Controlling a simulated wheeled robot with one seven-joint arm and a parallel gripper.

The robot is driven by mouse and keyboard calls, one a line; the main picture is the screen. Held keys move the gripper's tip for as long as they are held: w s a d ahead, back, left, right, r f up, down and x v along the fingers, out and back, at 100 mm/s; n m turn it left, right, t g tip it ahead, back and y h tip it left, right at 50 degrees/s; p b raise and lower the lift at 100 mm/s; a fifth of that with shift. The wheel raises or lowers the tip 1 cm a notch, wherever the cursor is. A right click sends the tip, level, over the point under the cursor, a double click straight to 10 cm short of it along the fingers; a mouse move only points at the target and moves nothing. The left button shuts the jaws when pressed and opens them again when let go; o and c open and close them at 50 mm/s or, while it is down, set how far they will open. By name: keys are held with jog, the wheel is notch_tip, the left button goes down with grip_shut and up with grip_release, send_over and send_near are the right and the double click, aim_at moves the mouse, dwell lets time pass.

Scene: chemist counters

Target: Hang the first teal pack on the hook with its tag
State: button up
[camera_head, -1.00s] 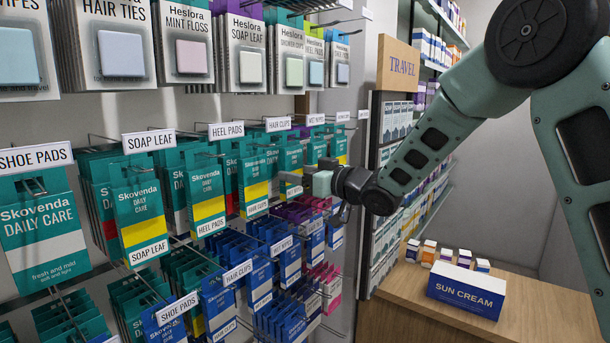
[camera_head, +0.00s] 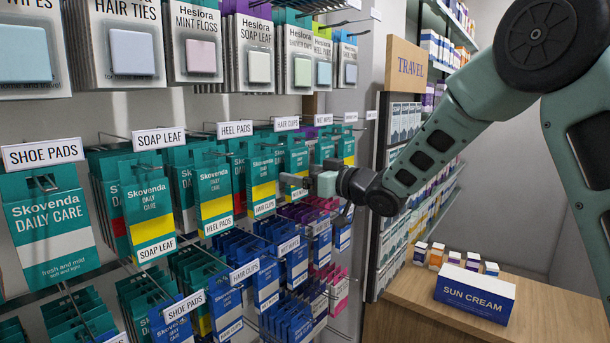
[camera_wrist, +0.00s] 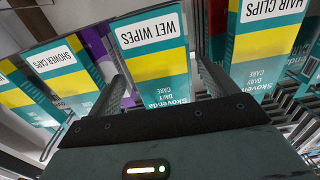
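Teal packs with yellow bands hang in rows on hooks, including a soap leaf pack (camera_head: 148,205), a heel pads pack (camera_head: 213,185) and a hair clips pack (camera_head: 263,175). White tags above name the hooks: soap leaf (camera_head: 158,138), heel pads (camera_head: 235,129), hair clips (camera_head: 286,124). My gripper (camera_head: 293,185) is at the row, just right of the hair clips pack. In the wrist view its fingers (camera_wrist: 165,85) stand apart. A wet wipes pack (camera_wrist: 153,62) shows upside down between and beyond them, its end hidden by my gripper body. I see no clear grip on it.
Blue packs (camera_head: 218,300) hang below and white-labelled packs (camera_head: 245,55) above, close to the teal row. In the wrist view a shower caps pack (camera_wrist: 65,75) and a hair clips pack (camera_wrist: 262,40) flank the fingers. A counter (camera_head: 400,300) with a sun cream box (camera_head: 474,292) stands right.

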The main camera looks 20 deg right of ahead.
jog(key=b+v, duration=0.6)
jog(key=v, duration=1.1)
jog(key=s+a+f+m+g+h+b, duration=0.1)
jog(key=s+a+f+g+h, duration=0.15)
jog(key=a+f, duration=0.35)
jog(key=s+a+f+m+g+h+b, duration=0.1)
jog(key=s+a+f+g+h, duration=0.2)
jog(key=f, duration=0.5)
jog(key=s+a+f+n+g+h, duration=0.1)
jog(key=s+a+f+g+h, duration=0.1)
jog(key=s, duration=1)
jog(key=s+a+f+n+g+h+b, duration=0.1)
jog(key=s+a+f+g+h, duration=0.1)
jog(key=s+f+g, duration=0.5)
jog(key=s+a+f, duration=0.1)
jog(key=s+f, duration=0.1)
jog(key=s, duration=0.4)
jog(key=shift+s+a+n, duration=0.2)
jog(key=shift+a+n, duration=0.1)
jog(key=shift+a, duration=0.1)
jog(key=shift+h, duration=0.25)
